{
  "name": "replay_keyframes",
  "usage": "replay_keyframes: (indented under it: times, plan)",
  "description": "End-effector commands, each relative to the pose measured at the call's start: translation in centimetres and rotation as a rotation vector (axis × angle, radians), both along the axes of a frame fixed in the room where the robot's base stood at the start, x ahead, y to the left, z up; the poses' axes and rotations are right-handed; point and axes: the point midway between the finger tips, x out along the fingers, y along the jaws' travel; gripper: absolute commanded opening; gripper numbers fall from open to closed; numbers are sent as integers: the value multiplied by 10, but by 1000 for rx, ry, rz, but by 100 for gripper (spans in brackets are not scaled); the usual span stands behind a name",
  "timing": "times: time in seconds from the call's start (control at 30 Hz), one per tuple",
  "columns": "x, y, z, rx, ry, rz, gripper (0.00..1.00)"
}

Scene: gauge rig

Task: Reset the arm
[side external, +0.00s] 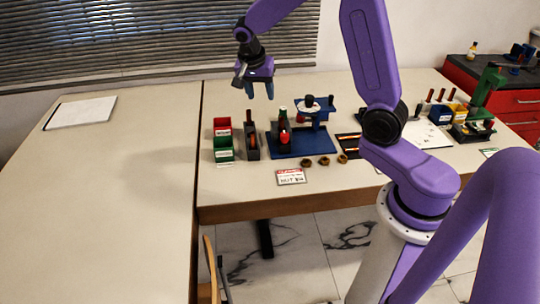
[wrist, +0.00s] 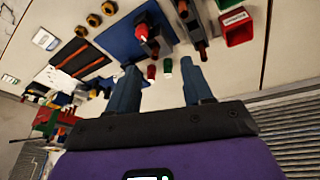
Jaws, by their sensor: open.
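My gripper (side external: 260,90) is raised above the back of the table, its fingers pointing down, open and empty. In the wrist view the two fingers (wrist: 165,90) stand apart with nothing held between them. A blue stand with a round part (side external: 313,108) is on the same plate. My gripper is apart from all of these.
Left of the plate are a red bin (side external: 222,124), a green bin (side external: 223,150) and a dark holder (side external: 251,148). Several brown nuts (side external: 323,161) and a label card (side external: 291,177) lie in front. A green device (side external: 484,100) stands right. The left table is mostly clear, with a white sheet (side external: 82,112).

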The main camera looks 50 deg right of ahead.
Motion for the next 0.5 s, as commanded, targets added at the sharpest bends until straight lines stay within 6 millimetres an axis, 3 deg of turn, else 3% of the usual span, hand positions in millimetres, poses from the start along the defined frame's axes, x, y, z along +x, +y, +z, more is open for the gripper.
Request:
replay_keyframes:
  times: [0.2, 0.5]
  plan:
    - [-37, 58, 12, 38, 76, 386, 50]
    - [-108, 116, 22, 73, 174, 922, 50]
